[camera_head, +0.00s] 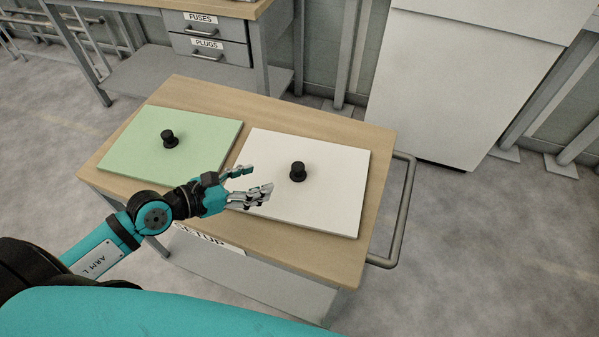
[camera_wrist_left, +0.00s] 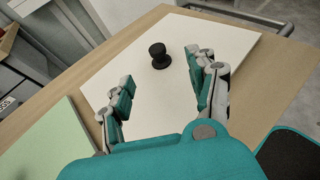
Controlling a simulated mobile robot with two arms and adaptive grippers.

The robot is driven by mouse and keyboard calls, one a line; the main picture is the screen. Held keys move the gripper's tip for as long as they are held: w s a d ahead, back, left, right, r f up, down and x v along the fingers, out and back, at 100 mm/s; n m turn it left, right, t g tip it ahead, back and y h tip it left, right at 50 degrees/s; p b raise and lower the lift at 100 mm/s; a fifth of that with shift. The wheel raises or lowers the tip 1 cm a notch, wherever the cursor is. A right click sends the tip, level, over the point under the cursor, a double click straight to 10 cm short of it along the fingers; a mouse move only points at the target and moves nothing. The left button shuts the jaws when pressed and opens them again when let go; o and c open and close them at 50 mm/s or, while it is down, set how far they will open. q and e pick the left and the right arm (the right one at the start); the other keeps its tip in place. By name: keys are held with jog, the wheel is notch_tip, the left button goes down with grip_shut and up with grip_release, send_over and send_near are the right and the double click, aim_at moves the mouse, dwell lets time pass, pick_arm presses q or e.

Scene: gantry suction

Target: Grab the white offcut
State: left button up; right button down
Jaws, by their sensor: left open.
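The white offcut (camera_head: 325,205) is a flat white panel lying on the right part of the wooden cart top, with a black knob (camera_head: 297,172) standing near its middle. The white offcut (camera_wrist_left: 150,100) and the knob (camera_wrist_left: 159,56) also show in the left wrist view. My left gripper (camera_head: 254,182) is open and empty over the left edge of the white panel. Its fingers point toward the knob, which lies ahead of the fingertips and apart from them. My right gripper is in neither view.
A light green panel (camera_head: 140,150) with its own black knob (camera_head: 169,138) lies left of the white one. The wooden cart (camera_head: 190,90) has a grey handle rail (camera_head: 404,215) on its right. A workbench with drawers (camera_head: 208,47) and a white cabinet (camera_head: 455,80) stand behind.

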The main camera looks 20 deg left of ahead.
aim_at(298, 165)
pick_arm(q)
jog(key=x, duration=0.3)
jog(key=shift+w+d, duration=0.25)
jog(key=shift+w, duration=0.1)
jog(key=p+x, duration=0.1)
jog(key=x, duration=0.3)
jog(key=shift+w+d+f, duration=0.35)
jog(key=shift+w, duration=0.1)
jog(key=x, duration=0.4)
jog(key=shift+w+a+f, duration=0.25)
jog(key=shift+a+f, duration=0.05)
jog(key=shift+w+d+f, duration=0.15)
jog(key=shift+w+d, duration=0.05)
jog(key=shift+w, duration=0.05)
jog(key=c, duration=1.1)
grip_shut()
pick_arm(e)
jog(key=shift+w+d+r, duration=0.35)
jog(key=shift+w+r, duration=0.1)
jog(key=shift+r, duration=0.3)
